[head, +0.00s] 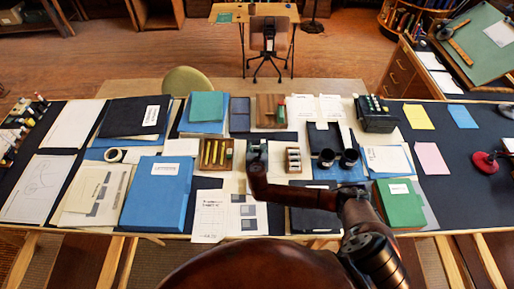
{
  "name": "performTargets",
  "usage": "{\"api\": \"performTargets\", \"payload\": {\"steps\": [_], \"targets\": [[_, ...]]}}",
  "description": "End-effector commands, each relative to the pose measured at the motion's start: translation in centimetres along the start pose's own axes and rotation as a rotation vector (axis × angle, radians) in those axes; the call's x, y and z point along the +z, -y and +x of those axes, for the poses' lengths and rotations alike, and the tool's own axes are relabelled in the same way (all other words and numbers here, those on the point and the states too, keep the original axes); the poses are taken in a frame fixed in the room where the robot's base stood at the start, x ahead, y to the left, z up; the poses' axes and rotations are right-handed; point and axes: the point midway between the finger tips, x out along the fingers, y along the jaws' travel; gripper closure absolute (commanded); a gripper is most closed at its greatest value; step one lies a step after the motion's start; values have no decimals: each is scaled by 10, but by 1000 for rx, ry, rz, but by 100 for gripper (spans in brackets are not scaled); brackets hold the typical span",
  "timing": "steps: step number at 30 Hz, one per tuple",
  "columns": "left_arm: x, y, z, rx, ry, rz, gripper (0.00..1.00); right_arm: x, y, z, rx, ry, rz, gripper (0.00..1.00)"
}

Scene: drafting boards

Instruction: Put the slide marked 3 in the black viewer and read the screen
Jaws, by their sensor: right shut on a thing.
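My right gripper (257,151) is over the middle of the table, between a wooden tray of yellow sticks and a small wooden rack (293,159) with several pale pieces, which may be slides. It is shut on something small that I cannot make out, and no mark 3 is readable. A black block-like device (376,120) with small keys or knobs on top stands at the right back. A dark object (324,137) lies right of the rack. I cannot tell which of these is the black viewer, and no screen is readable. My left gripper is not in view.
The wooden tray of yellow sticks (216,153) is left of my gripper. Two black cups or cylinders (348,158) stand right of the rack. A blue folder (154,193) and a green book (400,203) lie nearer the front. Papers cover much of the dark table.

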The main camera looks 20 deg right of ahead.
Motion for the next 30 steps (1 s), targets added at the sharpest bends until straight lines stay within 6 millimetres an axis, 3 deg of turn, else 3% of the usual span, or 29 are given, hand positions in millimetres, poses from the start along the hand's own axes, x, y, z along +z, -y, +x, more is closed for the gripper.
{"api": "performTargets", "payload": {"steps": [9, 20, 23, 30], "targets": [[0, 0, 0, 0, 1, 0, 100, 0, 0, 0, 0, 0, 0, 42], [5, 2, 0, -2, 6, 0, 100, 0, 0, -4, 0, -1, 0, 42], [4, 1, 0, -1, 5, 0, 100, -1, 0, -16, 2, -1, 1, 42], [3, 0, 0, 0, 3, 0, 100, -1, 0, -66, 3, -3, 2, 42]]}}
